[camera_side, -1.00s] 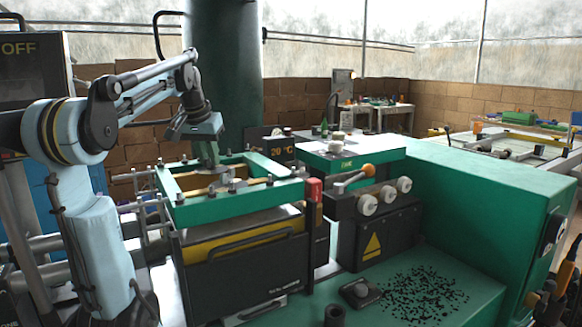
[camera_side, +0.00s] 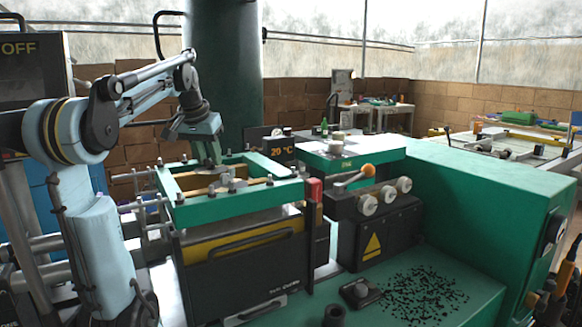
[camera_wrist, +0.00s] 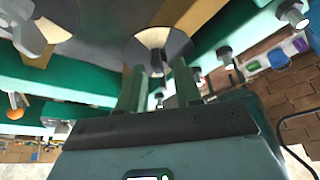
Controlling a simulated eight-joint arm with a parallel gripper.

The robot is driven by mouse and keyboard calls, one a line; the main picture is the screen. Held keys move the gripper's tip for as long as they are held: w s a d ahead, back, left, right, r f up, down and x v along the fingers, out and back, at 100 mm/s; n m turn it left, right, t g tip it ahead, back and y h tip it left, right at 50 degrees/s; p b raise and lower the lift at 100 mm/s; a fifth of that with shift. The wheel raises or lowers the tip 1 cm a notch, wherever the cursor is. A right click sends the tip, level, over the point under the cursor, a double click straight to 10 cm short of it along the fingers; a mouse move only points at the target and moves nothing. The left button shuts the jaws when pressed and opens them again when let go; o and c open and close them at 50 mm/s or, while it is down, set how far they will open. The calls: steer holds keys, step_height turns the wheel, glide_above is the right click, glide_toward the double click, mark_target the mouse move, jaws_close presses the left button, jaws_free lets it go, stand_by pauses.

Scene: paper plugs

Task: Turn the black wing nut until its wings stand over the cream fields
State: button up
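A round disc with cream and dark fields (camera_wrist: 153,38) lies just beyond my fingertips in the wrist view. My gripper (camera_wrist: 158,72) reaches over its near edge, with its two green fingers apart. A small dark upright piece, probably the black wing nut (camera_wrist: 157,62), shows between the fingers, with visible gaps on both sides. Which fields its wings stand over cannot be made out. In the side view my gripper (camera_side: 211,158) is low inside the green frame, and the nut is hidden or too small to see there.
A green frame (camera_side: 238,208) with several upright studs surrounds the work. Another dark disc (camera_wrist: 62,14) with a grey metal piece (camera_wrist: 28,38) lies at upper left in the wrist view. A red block (camera_side: 314,189) and an orange-knobbed lever (camera_side: 350,181) stand to the right.

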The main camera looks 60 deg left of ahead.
steer(key=v, duration=1.2)
